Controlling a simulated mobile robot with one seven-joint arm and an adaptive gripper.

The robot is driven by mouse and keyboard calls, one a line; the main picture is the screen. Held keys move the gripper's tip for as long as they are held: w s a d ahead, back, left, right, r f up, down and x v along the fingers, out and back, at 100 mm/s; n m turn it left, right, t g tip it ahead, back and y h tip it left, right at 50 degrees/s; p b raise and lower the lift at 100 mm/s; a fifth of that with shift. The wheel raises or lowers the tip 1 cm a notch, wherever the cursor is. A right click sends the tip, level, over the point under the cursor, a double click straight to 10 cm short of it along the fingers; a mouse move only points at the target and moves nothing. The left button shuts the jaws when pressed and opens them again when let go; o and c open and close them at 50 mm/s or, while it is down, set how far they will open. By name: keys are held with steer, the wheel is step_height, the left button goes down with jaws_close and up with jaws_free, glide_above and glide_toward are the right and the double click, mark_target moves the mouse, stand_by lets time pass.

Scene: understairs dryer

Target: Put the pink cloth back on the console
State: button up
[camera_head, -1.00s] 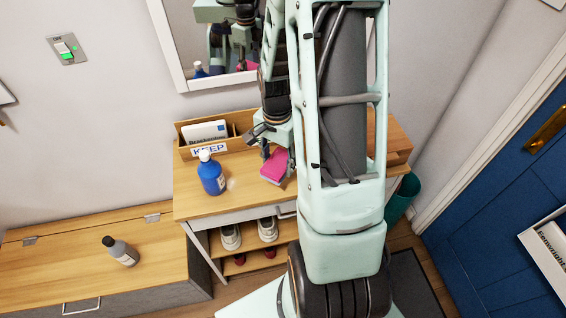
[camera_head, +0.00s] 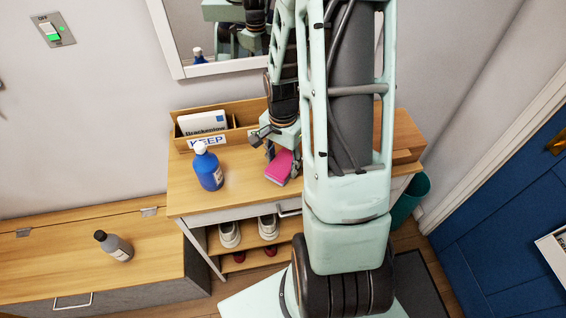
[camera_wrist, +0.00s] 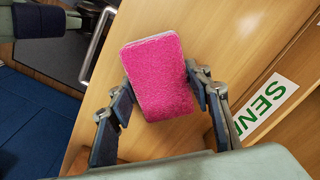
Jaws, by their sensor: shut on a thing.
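The pink cloth (camera_head: 281,167) is a folded block with a fuzzy face. It is between the fingers of my gripper (camera_head: 283,152), over the front part of the wooden console top (camera_head: 240,188). In the wrist view the cloth (camera_wrist: 160,78) sits between the two dark fingers of my gripper (camera_wrist: 161,92), which are shut on its sides. The console surface (camera_wrist: 220,40) shows behind it. I cannot tell whether the cloth touches the surface. My arm hides part of the console's right side.
A blue bottle (camera_head: 208,168) stands left of the cloth. A wooden organiser (camera_head: 240,122) labelled KEEP is at the back; a SEND label (camera_wrist: 264,104) shows in the wrist view. Shoes (camera_head: 268,227) are on the shelf below. A grey bottle (camera_head: 114,246) stands on the left bench.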

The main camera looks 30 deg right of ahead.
mark_target(282, 163)
steer(key=shift+f, duration=0.1)
steer(key=o, duration=1)
step_height(282, 163, up, 12)
steer(key=shift+r+p, duration=0.15)
steer(key=shift+p, duration=0.15)
